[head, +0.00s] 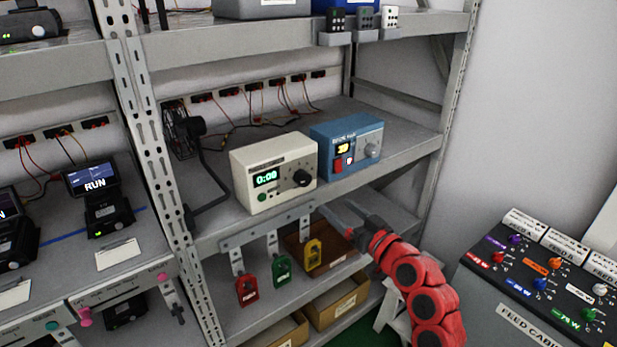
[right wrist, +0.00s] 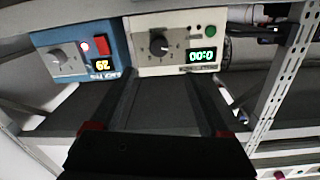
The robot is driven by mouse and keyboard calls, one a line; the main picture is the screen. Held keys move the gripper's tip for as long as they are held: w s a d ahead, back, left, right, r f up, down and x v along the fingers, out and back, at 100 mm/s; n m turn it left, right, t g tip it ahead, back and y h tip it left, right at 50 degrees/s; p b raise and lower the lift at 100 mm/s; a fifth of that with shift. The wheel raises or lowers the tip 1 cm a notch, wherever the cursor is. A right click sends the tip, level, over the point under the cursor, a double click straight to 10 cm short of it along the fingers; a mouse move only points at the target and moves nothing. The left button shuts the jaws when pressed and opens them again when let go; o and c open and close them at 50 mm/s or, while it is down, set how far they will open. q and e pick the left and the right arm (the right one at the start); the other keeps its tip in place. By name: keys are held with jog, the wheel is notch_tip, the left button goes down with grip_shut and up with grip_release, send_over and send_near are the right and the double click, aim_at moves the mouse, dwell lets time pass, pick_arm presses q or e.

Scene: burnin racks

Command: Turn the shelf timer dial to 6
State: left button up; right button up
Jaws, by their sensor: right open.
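The shelf timer (head: 275,172) is a cream box on the middle shelf, with a green display reading 0:00, a green button and a black dial (head: 302,178) on its front. In the right wrist view the timer (right wrist: 203,68) appears upside down, its dial (right wrist: 159,45) ahead of my fingers. My right gripper (head: 347,212) is open and empty, in front of the shelf edge, below and right of the dial. Its two fingers (right wrist: 170,100) also show in the right wrist view, apart from the dial. My left gripper is not in view.
A blue box (head: 347,146) with a grey knob and red switch stands right beside the timer. Red, green and yellow tags (head: 282,268) hang under the shelf edge. A feed cabinet (head: 540,312) with coloured knobs stands at right. A rack upright (head: 150,150) is at left.

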aim_at(306, 180)
jog(key=p+x, duration=0.3)
jog(key=x, duration=1)
jog(key=shift+w+a+p, duration=0.1)
jog(key=shift+w+p, duration=0.15)
jog(key=shift+p, duration=0.1)
grip_shut()
